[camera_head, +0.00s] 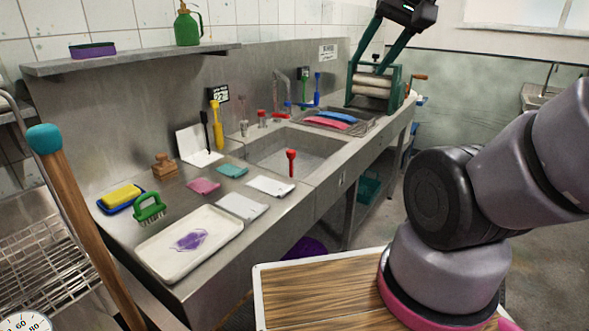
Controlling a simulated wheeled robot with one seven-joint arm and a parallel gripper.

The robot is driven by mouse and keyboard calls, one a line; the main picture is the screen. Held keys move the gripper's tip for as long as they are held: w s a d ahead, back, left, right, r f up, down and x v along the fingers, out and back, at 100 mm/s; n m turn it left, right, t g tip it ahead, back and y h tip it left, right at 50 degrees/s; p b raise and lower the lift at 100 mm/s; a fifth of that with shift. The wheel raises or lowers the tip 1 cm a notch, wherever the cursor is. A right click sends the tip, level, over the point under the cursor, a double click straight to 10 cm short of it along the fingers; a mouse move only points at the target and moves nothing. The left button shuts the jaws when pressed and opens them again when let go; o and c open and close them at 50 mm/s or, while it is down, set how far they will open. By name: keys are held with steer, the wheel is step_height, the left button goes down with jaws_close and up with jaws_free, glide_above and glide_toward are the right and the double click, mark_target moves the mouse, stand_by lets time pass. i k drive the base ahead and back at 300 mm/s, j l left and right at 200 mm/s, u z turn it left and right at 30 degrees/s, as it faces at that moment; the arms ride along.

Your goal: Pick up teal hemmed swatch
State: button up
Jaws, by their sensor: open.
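The teal swatch (232,171) lies flat on the steel counter, just left of the sink basin. It is small in the picture, and its hem cannot be made out. A pink swatch (203,186) lies to its left, and a white cloth (270,186) lies to its right and nearer. My gripper (369,67) shows at the top, with a black body and two dark green fingers pointing down. The fingers are apart with nothing seen between them. It appears in front of the roller wringer, far to the right of the teal swatch.
A second white cloth (241,206), a white tray (164,262) with a purple stain, a green brush (149,208) and a yellow sponge (122,194) lie nearby. A red-handled tool (291,160) stands at the sink (262,156). A green-framed wringer (372,88) stands at the far end.

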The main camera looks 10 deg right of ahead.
mark_target(232, 171)
steer(key=i+l+u, duration=0.25)
steer(key=u, duration=0.2)
steer(key=i+l+u, duration=0.15)
steer(key=l+u, duration=0.3)
